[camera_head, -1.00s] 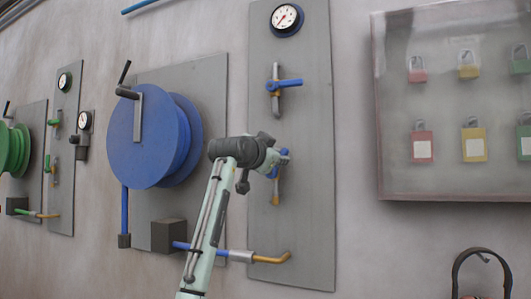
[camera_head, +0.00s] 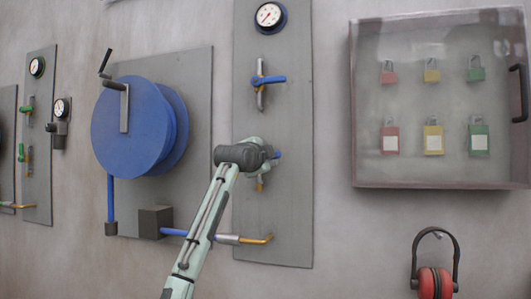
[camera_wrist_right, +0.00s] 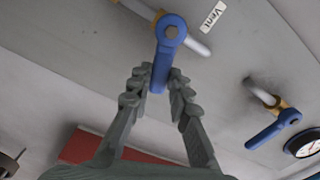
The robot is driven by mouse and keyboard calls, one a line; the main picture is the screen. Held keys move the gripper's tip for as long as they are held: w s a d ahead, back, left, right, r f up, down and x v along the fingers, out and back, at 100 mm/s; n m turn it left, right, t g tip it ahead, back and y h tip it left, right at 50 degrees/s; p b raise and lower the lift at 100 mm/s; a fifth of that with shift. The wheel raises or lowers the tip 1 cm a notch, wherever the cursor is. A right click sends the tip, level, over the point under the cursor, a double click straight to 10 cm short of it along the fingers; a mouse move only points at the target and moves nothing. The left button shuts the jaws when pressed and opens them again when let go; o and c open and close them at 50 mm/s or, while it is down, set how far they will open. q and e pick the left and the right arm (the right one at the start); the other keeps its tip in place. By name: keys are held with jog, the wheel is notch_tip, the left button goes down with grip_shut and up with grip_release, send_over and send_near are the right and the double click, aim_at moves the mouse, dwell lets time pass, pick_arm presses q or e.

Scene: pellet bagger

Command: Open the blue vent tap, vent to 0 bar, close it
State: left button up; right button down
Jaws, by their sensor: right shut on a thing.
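The blue vent tap (camera_wrist_right: 172,32) has a lever handle and sits on a pipe beside a "Vent" label (camera_wrist_right: 214,18) in the right wrist view. My right gripper (camera_wrist_right: 160,88) is shut on the end of its handle, which stands roughly crosswise to the pipe. In the head view my right gripper (camera_head: 262,158) hides most of this tap; only a blue tip (camera_head: 277,155) shows. The gauge (camera_head: 270,17) at the top of the same grey panel is too small to read surely. My left gripper is out of view.
An upper blue tap (camera_head: 267,80) has its handle across its pipe. A blue hose reel (camera_head: 130,125) stands left of the panel. A padlock cabinet (camera_head: 355,110) and red ear defenders (camera_head: 435,282) are to the right. Green fittings (camera_head: 25,150) are far left.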

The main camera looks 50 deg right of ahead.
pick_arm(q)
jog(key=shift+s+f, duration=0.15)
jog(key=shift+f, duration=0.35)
pick_arm(e)
jog(key=f+m, duration=0.1)
jog(key=m, duration=0.3)
jog(key=shift+s+f, duration=0.15)
jog(key=shift+f, duration=0.25)
jog(key=shift+d, duration=0.1)
jog(key=c, duration=1.4)
grip_release()
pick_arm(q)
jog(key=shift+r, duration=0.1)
pick_arm(e)
jog(key=v, duration=1.2)
